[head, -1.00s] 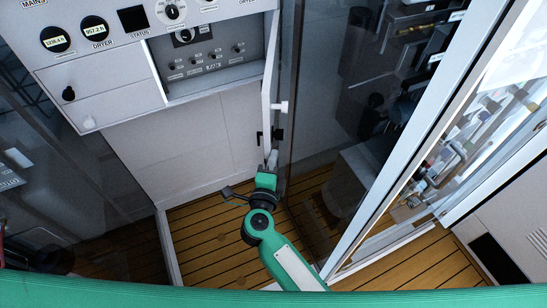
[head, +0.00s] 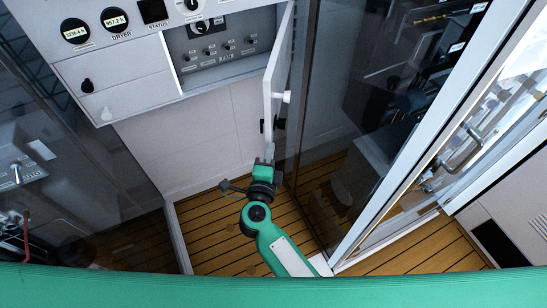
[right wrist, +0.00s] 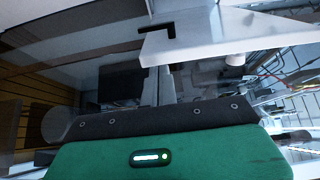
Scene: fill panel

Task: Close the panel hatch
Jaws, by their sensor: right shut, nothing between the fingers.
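The panel hatch (head: 277,72) is a white door at the right side of the panel's open bay (head: 222,50). It stands open, swung out and seen nearly edge-on. A white knob (head: 286,97) sticks out from its right face. In the right wrist view the hatch (right wrist: 215,40) crosses the upper right, with the knob (right wrist: 235,60) below it. My right gripper (head: 269,152) is shut and empty, just below the hatch's lower end in the head view. I cannot tell whether it touches the hatch. My left gripper is out of view.
A glass partition (head: 335,90) stands close to the right of the hatch and my right arm. Wooden floor (head: 215,225) lies below.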

